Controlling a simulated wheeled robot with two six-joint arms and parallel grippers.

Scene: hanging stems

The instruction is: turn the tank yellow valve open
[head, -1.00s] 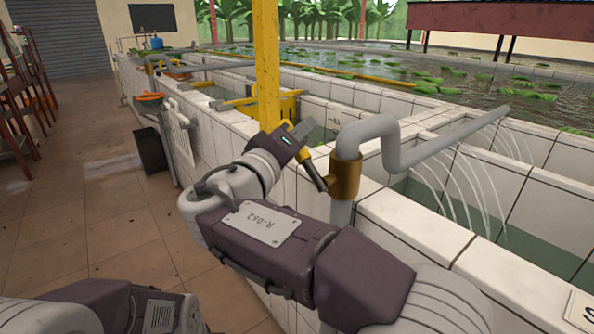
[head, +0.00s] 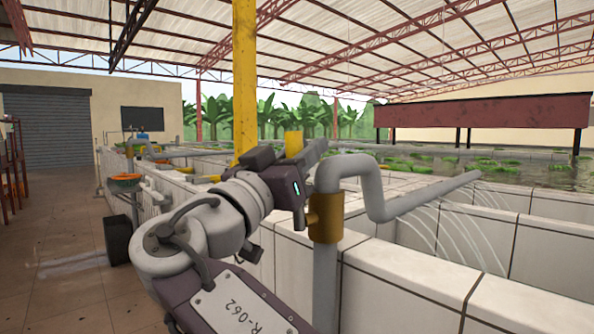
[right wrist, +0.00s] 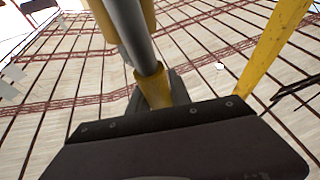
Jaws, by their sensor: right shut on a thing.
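The valve has a brass-coloured body (head: 326,220) on an upright grey pipe (head: 325,285) at the tank wall, right of centre in the head view. Its yellow handle (head: 293,143) points up beside the pipe bend. My right gripper (head: 308,155) is shut on the handle, just left of the pipe. In the right wrist view the yellow handle part (right wrist: 153,88) lies at the dark jaws, in front of a grey bar. The jaws hide part of the handle. My left gripper is not in view.
The grey pipe bends over the white tiled tank wall (head: 410,285), and thin water streams fall from its right-hand arm (head: 440,190). A yellow post (head: 244,80) stands behind my right arm. Open tiled floor (head: 75,275) lies to the left.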

